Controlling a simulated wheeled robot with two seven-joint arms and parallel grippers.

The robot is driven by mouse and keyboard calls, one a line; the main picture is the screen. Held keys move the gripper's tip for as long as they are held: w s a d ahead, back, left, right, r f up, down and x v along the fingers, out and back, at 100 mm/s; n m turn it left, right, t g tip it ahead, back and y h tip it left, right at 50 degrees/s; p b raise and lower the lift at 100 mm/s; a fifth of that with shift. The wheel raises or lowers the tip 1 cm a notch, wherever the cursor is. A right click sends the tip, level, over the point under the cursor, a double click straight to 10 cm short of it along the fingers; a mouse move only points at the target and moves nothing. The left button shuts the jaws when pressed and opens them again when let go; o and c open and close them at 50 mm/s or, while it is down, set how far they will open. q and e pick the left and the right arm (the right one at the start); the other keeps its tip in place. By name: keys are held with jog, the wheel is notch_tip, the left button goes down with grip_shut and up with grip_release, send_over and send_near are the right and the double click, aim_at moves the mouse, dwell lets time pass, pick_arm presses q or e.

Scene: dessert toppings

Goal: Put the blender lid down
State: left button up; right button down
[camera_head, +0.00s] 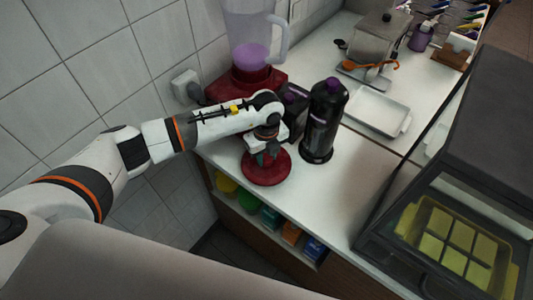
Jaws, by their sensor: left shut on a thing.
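My left arm comes in from the left. Its gripper (267,150) points down at the counter and is shut on the blender lid (266,170), a round dark red disc. The lid is low over the front left edge of the white counter (349,180); I cannot tell whether it touches the surface. The blender (252,52) stands behind, with a clear jug, purple contents and a red base (220,88). The arm hides part of that base. My right gripper is not in view.
A black bottle (323,125) and a dark container (294,103) stand close right of the lid. A white tray (378,108) lies farther back. A glass-fronted case (450,215) stands at right. The counter between bottle and case is clear. Shelves with coloured items are below.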

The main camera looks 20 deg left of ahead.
aim_at(267, 157)
pick_arm(q)
jog(key=o, duration=1)
jog(key=shift+r, duration=0.4)
notch_tip(267, 157, up, 11)
jog(key=b, duration=0.2)
jog(key=shift+r, duration=0.2)
